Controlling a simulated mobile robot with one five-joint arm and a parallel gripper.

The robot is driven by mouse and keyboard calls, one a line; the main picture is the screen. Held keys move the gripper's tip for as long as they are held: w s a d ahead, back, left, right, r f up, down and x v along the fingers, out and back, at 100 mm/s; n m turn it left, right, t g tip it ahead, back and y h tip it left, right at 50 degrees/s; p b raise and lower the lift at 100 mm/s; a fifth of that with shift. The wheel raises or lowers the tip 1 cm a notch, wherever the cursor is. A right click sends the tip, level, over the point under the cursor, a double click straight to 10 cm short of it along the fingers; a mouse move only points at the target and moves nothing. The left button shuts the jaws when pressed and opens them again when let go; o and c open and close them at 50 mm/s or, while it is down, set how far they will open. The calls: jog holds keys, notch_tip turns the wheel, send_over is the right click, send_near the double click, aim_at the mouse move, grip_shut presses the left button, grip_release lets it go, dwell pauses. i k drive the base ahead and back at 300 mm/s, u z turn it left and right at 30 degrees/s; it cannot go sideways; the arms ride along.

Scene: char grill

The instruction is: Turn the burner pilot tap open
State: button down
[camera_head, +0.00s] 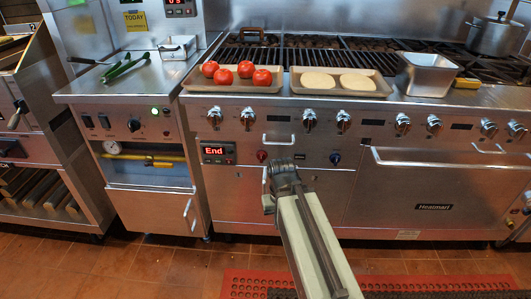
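A yellow gas pipe (140,157) runs across the recess in the left cabinet, with a round white gauge (112,147) at its left. A small yellow lever (162,164) shows at the pipe's right part; it looks like the pilot tap, but it is too small to tell its turn exactly. My gripper (281,170) is at the picture's middle, in front of the range front, right of the "End" display and well to the right of the pipe. It points away from me, and its fingertips are not clear. I see nothing held in it.
The range (430,170) has a row of knobs and an oven door handle (440,160). Trays with tomatoes (245,78) and patties (318,81) lie on its front ledge. A red mat (250,283) lies on the floor. The tiled floor at left is clear.

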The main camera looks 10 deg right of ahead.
aim_at(335, 158)
jog(key=u, duration=0.1)
jog(key=k, duration=0.5)
jog(key=u, duration=2.05)
jog(key=i, duration=0.9)
jog(key=z, duration=1.45)
